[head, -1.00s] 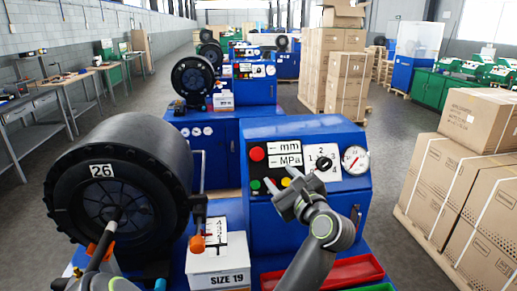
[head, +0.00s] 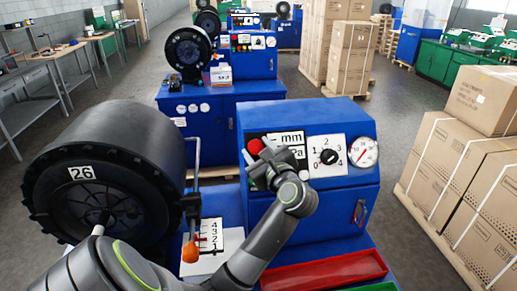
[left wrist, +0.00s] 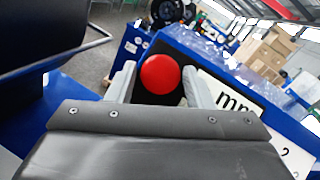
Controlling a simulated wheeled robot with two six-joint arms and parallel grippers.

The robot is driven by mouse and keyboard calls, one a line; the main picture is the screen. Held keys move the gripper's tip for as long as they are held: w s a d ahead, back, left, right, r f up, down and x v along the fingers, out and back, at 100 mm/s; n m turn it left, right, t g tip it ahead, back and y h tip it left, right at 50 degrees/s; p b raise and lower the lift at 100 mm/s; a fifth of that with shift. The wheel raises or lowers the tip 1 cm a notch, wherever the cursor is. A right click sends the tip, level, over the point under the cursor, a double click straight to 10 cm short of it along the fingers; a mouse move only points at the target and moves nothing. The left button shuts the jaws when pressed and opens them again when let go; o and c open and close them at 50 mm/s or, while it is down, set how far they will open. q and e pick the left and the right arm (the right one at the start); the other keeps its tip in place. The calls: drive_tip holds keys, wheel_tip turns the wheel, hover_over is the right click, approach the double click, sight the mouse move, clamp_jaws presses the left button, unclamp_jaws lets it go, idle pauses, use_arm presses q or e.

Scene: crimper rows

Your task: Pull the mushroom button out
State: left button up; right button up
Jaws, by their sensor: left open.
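The red mushroom button (head: 255,146) sits on the upper left of the blue crimper's control panel, left of the mm/MPa label (head: 291,139). My left gripper (head: 257,151) is open in front of it, partly covering it in the head view. In the left wrist view the round red button (left wrist: 160,74) shows between the two grey fingers of the left gripper (left wrist: 158,86), with a gap visible on the left side. The right finger looks close to its edge; I cannot tell whether they touch. My right gripper is not in view.
A selector knob (head: 328,157) and a pressure gauge (head: 363,152) are right of the button. A black wheel marked 26 (head: 80,173) stands at left, with an orange-tipped lever (head: 191,251) nearby. A red tray (head: 325,270) lies below the panel. Cartons (head: 465,165) stand at right.

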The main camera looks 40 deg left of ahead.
use_arm(q)
clamp_jaws()
drive_tip(key=shift+s+d+r, duration=0.1)
drive_tip(key=shift+s+d, duration=0.05)
drive_tip(key=shift+d, duration=0.1)
drive_tip(key=shift+r, duration=0.1)
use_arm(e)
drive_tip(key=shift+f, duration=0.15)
use_arm(q)
unclamp_jaws()
drive_tip(key=shift+s+d+r, duration=0.1)
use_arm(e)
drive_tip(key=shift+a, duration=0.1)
use_arm(q)
drive_tip(key=shift+d, duration=0.1)
